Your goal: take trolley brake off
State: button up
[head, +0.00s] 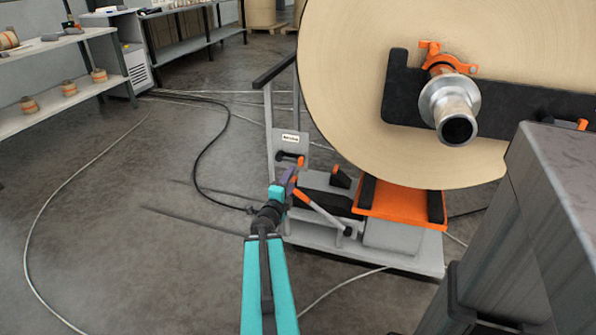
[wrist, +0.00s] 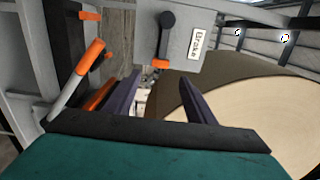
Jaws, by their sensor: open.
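The trolley (head: 390,262) stands under the big paper roll, and a grey upright plate with a "Brake" label (wrist: 195,47) is at its near-left end. On that plate is the brake lever (wrist: 166,38), a black arm with an orange end, which also shows in the head view (head: 288,157). In the wrist view its round black end is at the top and its orange end at the bottom. My gripper (head: 287,183) is open and empty, just below and in front of the plate. In the wrist view, its two dark fingers (wrist: 160,92) spread below the lever, apart from it.
A second lever with an orange grip (wrist: 93,68) stands close to my left finger in the wrist view. The paper roll (head: 400,90) and its black arm (head: 485,105) fill the upper right. Cables (head: 205,165) lie on the floor, which is open at the left.

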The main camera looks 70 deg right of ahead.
aim_at(300, 162)
jog(key=shift+d+f+b, duration=0.1)
jog(key=shift+d+b, duration=0.65)
jog(key=shift+b, duration=1.15)
jog(key=shift+w+d+b, duration=0.15)
jog(key=shift+d+b, duration=0.05)
jog(key=shift+d, duration=1.9)
jog(key=shift+w+d+b, duration=0.15)
jog(key=shift+d+b, duration=0.05)
jog(key=shift+d, duration=1.85)
grip_shut()
jog(key=shift+a, duration=0.2)
jog(key=shift+s+d+r, duration=0.1)
jog(key=shift+d+r, duration=0.1)
jog(key=shift+r, duration=0.1)
